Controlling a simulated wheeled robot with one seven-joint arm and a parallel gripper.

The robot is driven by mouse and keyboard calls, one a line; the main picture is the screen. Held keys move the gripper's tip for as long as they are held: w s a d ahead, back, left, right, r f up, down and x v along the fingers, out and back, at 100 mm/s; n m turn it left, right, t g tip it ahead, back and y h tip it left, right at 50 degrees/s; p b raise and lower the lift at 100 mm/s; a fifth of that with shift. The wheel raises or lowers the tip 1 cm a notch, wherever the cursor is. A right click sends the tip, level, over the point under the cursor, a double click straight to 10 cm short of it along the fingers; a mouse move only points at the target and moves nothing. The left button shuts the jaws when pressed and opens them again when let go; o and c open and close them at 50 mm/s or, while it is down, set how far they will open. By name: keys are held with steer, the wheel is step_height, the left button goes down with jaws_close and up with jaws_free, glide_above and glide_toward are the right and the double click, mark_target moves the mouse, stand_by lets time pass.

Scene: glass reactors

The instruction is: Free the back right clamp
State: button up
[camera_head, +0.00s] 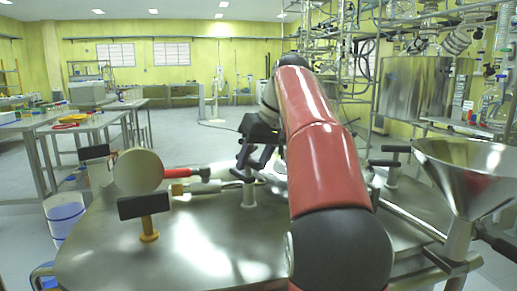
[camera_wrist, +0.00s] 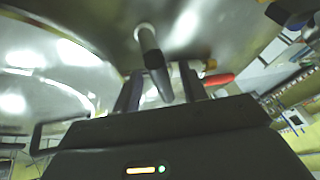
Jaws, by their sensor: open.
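A steel lid (camera_head: 200,235) carries several clamps with black T-handles. One clamp (camera_head: 248,190), on a steel post, stands near the back middle, right below my gripper (camera_head: 254,160). In the wrist view my gripper (camera_wrist: 160,88) is open, and this clamp's black handle (camera_wrist: 156,72) points in between the two fingers; I cannot tell whether they touch it. Another clamp (camera_head: 393,167) stands farther right, beyond my red arm. I cannot tell for sure which of these two is the back right clamp. A clamp with a yellow post (camera_head: 148,228) is at the front left.
A round disc-shaped fitting (camera_head: 138,171) and a red-handled valve (camera_head: 187,172) stand on the lid's left side. Another black handle (camera_head: 95,152) is behind them. A steel funnel (camera_head: 470,170) rises at the right. Tables (camera_head: 75,122) stand at the far left.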

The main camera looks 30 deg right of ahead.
steer(key=v, duration=0.6)
steer(key=shift+r, duration=0.15)
steer(key=shift+s, duration=0.15)
